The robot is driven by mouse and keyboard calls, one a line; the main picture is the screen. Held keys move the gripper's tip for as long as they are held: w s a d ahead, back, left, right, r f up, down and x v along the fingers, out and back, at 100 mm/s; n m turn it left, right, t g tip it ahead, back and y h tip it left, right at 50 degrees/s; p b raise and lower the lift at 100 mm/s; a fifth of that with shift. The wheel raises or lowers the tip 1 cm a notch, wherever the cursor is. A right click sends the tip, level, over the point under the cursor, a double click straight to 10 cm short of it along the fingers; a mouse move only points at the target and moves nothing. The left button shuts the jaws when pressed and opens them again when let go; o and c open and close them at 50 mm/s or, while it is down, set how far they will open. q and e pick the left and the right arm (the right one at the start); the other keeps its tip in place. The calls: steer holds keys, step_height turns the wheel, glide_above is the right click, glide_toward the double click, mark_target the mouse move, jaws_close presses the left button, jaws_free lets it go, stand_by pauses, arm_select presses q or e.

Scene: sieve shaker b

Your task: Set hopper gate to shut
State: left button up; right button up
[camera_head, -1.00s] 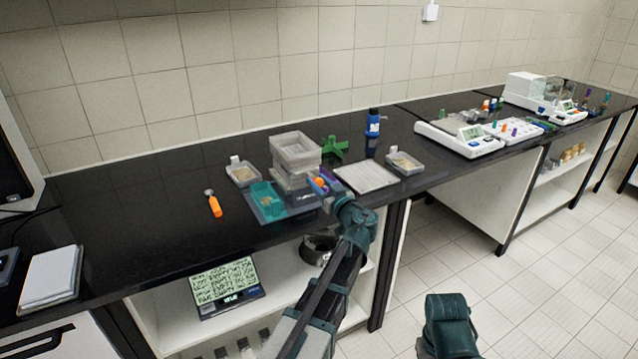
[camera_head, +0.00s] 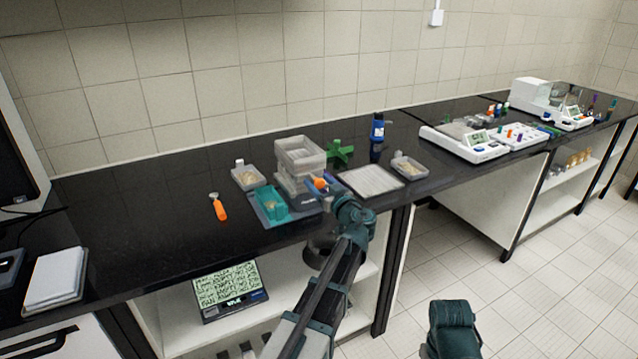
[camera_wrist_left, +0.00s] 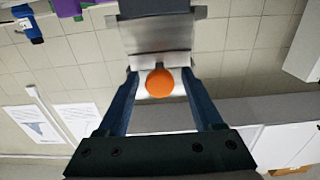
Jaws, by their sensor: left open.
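The sieve shaker (camera_head: 297,158) stands on the black bench with clear stacked trays on top and a grey body below. An orange round knob (camera_head: 320,183), seemingly the hopper gate's handle, shows at its front right. In the left wrist view the orange knob (camera_wrist_left: 160,83) appears between the fingertips, in front of a grey metal part (camera_wrist_left: 157,38). My left gripper (camera_wrist_left: 159,76) is open, with a finger on either side of the knob and a visible gap to each. In the head view the left gripper (camera_head: 328,186) partly hides the knob. The gate's position cannot be told.
A teal tray (camera_head: 268,205), an orange-handled tool (camera_head: 218,207) and a small dish (camera_head: 247,176) lie left of the shaker. A white panel (camera_head: 370,181), a blue bottle (camera_head: 377,130) and another dish (camera_head: 409,167) stand right. A text display (camera_head: 230,289) sits on the lower shelf.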

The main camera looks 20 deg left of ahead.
arm_select(q)
steer(key=v, duration=1.3)
steer(key=shift+s+d, duration=0.25)
steer(key=shift+s, duration=0.05)
steer(key=s+d+f+m+g+h+p, duration=0.4)
steer(key=s+d+f+m+g+h, duration=0.2)
steer(key=s+f, duration=0.5)
steer(key=s+d+f+m+g+h+p, duration=0.1)
steer(key=s+d+f+m+g+h, duration=0.1)
steer(key=s+d, duration=0.4)
steer(key=s+d+f+m+g+h, duration=0.3)
steer(key=s+d+m+h, duration=0.2)
steer(key=s+d+m, duration=0.1)
steer(key=shift+s+d+p, duration=0.4)
steer(key=shift+d, duration=0.35)
